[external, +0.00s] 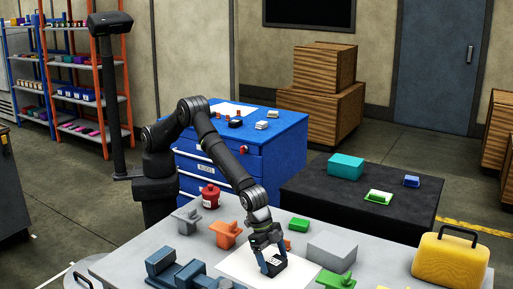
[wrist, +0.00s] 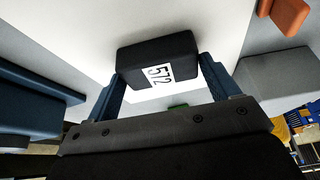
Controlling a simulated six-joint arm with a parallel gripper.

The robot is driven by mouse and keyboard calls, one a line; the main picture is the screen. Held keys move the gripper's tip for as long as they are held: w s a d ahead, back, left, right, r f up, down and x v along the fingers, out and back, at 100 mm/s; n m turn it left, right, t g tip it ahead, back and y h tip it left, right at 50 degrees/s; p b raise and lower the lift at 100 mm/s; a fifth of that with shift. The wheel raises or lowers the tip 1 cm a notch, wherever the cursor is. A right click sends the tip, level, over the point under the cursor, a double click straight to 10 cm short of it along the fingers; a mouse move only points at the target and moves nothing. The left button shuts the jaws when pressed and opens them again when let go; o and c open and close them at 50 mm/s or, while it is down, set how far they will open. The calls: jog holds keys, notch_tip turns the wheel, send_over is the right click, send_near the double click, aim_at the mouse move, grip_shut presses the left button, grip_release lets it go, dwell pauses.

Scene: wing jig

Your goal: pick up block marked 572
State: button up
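The black block marked 572 (wrist: 156,62) has a white label and shows in the middle of the wrist view. It also shows in the external view (external: 273,266), low at the white sheet on the table. My gripper (external: 270,262) points down with its blue fingers on either side of the block. In the wrist view the fingers of my gripper (wrist: 162,75) reach the block's left and right edges. I cannot tell whether they press on it or leave a small gap. The fingers partly hide the block in the external view.
The white sheet (external: 240,268) lies under the block. A grey block (external: 332,250) and a green part (external: 335,280) are to the right. Orange (external: 226,232) and grey (external: 187,217) parts stand left. Blue parts (external: 180,272) are front left, a yellow case (external: 450,262) far right.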

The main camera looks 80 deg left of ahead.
aim_at(279, 263)
jog(key=shift+r, duration=0.1)
jog(key=c, duration=0.9)
jog(key=shift+r, duration=0.1)
jog(key=shift+d+r, duration=0.1)
jog(key=shift+r, duration=0.5)
notch_tip(279, 263, up, 2)
jog(key=shift+r, duration=0.25)
jog(key=s+r, duration=0.2)
jog(key=s, duration=0.2)
jog(key=s+r, duration=0.2)
jog(key=s, duration=0.1)
jog(key=s+a+r, duration=0.1)
jog(key=s+r, duration=0.2)
jog(key=s, duration=0.1)
jog(key=shift+s, duration=0.35)
